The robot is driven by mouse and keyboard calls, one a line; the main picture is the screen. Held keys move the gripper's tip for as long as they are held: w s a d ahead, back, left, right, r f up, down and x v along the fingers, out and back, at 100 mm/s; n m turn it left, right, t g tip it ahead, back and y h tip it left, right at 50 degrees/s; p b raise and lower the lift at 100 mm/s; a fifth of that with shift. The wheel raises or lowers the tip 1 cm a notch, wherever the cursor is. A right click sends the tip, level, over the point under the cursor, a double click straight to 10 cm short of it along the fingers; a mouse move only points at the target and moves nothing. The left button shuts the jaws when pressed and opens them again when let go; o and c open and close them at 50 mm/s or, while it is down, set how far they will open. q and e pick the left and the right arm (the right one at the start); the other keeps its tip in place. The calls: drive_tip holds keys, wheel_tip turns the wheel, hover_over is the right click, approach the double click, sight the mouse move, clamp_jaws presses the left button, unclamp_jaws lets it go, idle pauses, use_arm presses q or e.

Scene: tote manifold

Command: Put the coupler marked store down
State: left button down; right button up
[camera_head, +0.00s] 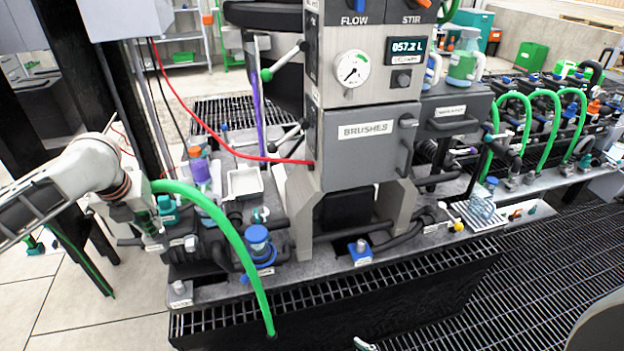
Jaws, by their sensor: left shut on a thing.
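My left gripper (150,226) is at the left end of the workbench, shut on the coupler end of a green hose. The coupler is mostly hidden by the fingers, and I cannot read its marking. The green hose (222,226) arches from the gripper to the right and hangs down over the bench's front edge. A teal fitting (168,211) shows just right of the gripper; I cannot tell whether they touch. My right gripper is not in view.
A blue-capped fitting (258,240) and a blue block (360,252) stand near the front edge. A purple bottle with an orange cap (199,168) and a white tray (244,183) are behind. The grey BRUSHES cabinet (366,150) blocks the middle. Black grating (470,300) lies in front.

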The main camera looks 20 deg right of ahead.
sight(142, 242)
use_arm(q)
drive_tip(key=s+n, duration=0.1)
drive_tip(key=n, duration=0.1)
drive_tip(key=s+n+y, duration=0.1)
drive_tip(key=n, duration=0.1)
drive_tip(key=shift+s+y, duration=0.15)
drive_tip(key=shift+y, duration=0.15)
drive_tip(key=s+n, duration=0.1)
drive_tip(key=n, duration=0.1)
drive_tip(key=s+n+g+y, duration=0.1)
drive_tip(key=n, duration=0.1)
drive_tip(key=s+n+y, duration=0.1)
drive_tip(key=n, duration=0.1)
drive_tip(key=shift+s+a+f+n+g, duration=0.15)
drive_tip(key=shift+s+a+n+g, duration=0.15)
drive_tip(key=shift+s, duration=0.05)
drive_tip(key=s+a+r+n+g+h, duration=0.1)
drive_tip(key=s+a+n+g, duration=0.1)
drive_tip(key=s+n, duration=0.5)
drive_tip(key=s+a+r+n+g+h, duration=0.2)
drive_tip(key=s+n+g, duration=0.3)
drive_tip(key=n, duration=1.3)
drive_tip(key=shift+s+n, duration=0.4)
drive_tip(key=shift+s, duration=1)
drive_tip(key=shift+d, duration=0.1)
